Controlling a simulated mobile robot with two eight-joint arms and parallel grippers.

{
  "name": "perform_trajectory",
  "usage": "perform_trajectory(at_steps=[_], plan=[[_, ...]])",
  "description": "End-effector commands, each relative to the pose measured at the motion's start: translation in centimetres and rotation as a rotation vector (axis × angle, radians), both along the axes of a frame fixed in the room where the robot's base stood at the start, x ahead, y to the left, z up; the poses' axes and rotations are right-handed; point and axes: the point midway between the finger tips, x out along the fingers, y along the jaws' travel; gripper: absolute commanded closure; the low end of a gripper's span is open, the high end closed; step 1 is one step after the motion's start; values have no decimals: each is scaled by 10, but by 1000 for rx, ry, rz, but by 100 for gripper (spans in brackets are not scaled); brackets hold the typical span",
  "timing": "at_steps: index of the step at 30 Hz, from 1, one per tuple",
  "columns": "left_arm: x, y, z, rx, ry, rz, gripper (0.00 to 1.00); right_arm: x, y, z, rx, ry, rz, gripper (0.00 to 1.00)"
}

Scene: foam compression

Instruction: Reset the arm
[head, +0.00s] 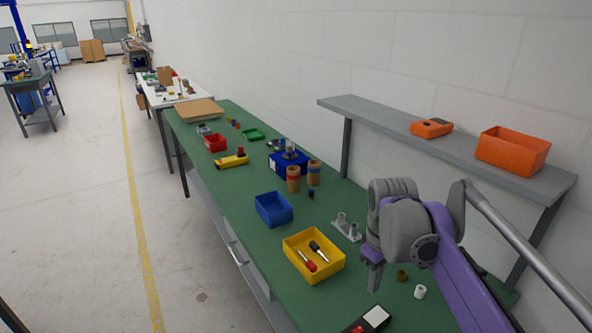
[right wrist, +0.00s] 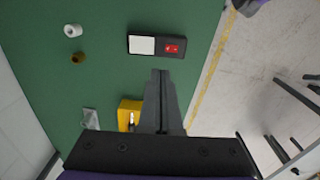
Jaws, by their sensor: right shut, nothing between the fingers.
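My right arm reaches in from the right in the head view. My right gripper (head: 374,274) hangs over the green bench (head: 225,165), beside the yellow bin (head: 335,268). In the right wrist view its fingers (right wrist: 161,76) are together with nothing between them. They point toward a black device with a white panel and a red switch (right wrist: 172,46). That device also shows at the bottom edge of the head view (head: 377,317). My left gripper is in neither view.
The yellow bin holds a red-handled and a black-handled tool. A white foam-like cylinder (head: 420,291) and a brown one (head: 402,275) stand right of the gripper. A blue bin (head: 273,209) is further back. A grey shelf (head: 400,122) with orange items stands along the wall.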

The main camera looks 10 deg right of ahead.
Motion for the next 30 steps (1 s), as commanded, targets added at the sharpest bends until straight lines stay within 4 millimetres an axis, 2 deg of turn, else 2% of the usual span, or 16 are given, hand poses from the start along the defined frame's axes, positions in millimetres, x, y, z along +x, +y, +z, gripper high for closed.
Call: perform_trajectory(at_steps=[5,12,18,22,30], plan=[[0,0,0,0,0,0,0,-30,16,-21,2,-88,-76,100],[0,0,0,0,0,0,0,-101,47,-88,55,-302,-274,100],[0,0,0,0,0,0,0,-143,61,-136,119,-425,-394,100],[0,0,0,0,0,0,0,-154,64,-150,141,-457,-427,100],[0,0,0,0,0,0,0,-155,64,-152,146,-464,-436,100]])
